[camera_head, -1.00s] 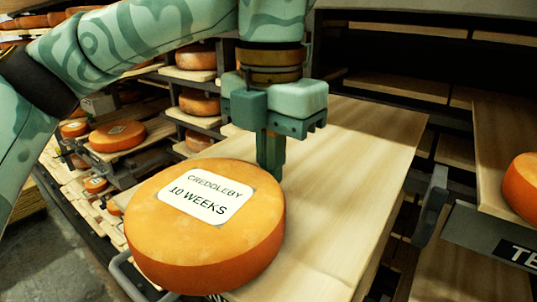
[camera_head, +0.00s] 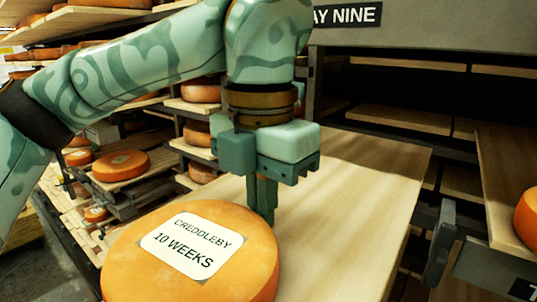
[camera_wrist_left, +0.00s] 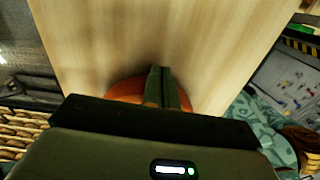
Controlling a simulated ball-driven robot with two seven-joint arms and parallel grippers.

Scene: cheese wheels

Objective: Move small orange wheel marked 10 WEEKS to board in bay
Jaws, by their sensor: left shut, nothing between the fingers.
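The orange wheel (camera_head: 235,262), labelled CREDDLEBY 10 WEEKS, lies flat at the near left end of a pale wooden board (camera_head: 350,215) in the head view. The frame's bottom edge cuts it off. My left gripper (camera_head: 262,218) is shut and empty, fingers pointing down at the wheel's far right edge. I cannot tell whether they touch it. In the left wrist view, the shut fingers (camera_wrist_left: 163,72) hide part of the wheel (camera_wrist_left: 127,91), and bare board (camera_wrist_left: 150,35) shows beyond. My right gripper is not in view.
A sign reading "AY NINE" (camera_head: 347,15) hangs on the beam above dark shelving with boards at the right. Another orange wheel (camera_head: 527,218) sits at the right edge. Racks with several wheels (camera_head: 120,166) stand at the left. The board's far part is clear.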

